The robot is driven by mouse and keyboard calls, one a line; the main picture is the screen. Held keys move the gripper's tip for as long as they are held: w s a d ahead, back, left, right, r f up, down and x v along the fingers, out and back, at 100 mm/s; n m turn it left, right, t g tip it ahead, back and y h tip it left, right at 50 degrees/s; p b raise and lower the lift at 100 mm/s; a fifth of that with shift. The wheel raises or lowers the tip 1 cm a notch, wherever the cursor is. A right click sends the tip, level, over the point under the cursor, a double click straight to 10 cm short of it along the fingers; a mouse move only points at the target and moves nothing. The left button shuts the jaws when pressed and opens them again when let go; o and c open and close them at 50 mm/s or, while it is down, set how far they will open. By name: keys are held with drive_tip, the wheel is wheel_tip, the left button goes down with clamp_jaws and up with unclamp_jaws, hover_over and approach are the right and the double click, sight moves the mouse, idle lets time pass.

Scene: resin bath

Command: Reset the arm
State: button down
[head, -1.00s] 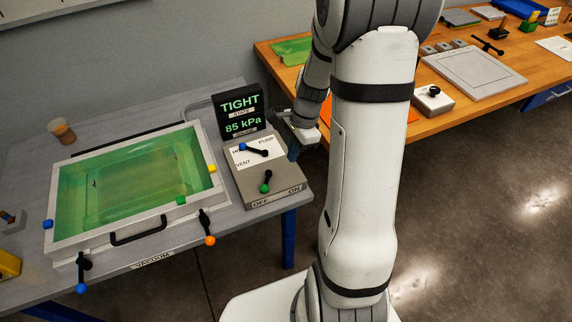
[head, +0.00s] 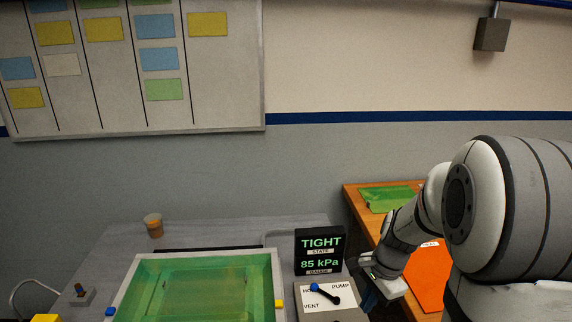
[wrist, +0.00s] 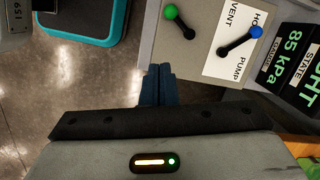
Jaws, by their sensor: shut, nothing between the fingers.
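My gripper (head: 372,297) is beside the right edge of the pump control box, low in the head view. In the wrist view its blue fingers (wrist: 158,88) are together with nothing between them. The control box has a white panel (head: 318,294) marked HOLD side, PUMP and VENT, with a blue-tipped black lever (head: 325,293) on it. In the wrist view the same lever (wrist: 238,42) and a green-tipped lever (wrist: 180,20) show. A black display (head: 320,250) reads TIGHT and 85 kPa. The fingers appear apart from both levers.
A white-framed tray with a green interior (head: 200,290) stands left of the box on a grey table (head: 100,262). A cup (head: 153,225) stands behind it. An orange sheet (head: 428,275) lies on the wooden bench at right. Floor shows left in the wrist view.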

drive_tip(key=s+a+r+n+t+h, duration=0.1)
drive_tip(key=s+a+r+n, duration=0.1)
drive_tip(key=s+r+n, duration=0.3)
drive_tip(key=s+a+r+n+t+h, duration=0.1)
drive_tip(key=s+a+r+n+t, duration=0.1)
drive_tip(key=s+r+n, duration=0.3)
drive_tip(key=shift+s+a+r+n, duration=0.35)
drive_tip(key=shift+s+a+n, duration=0.5)
drive_tip(key=shift+s+n, duration=0.95)
drive_tip(key=shift+w, duration=0.2)
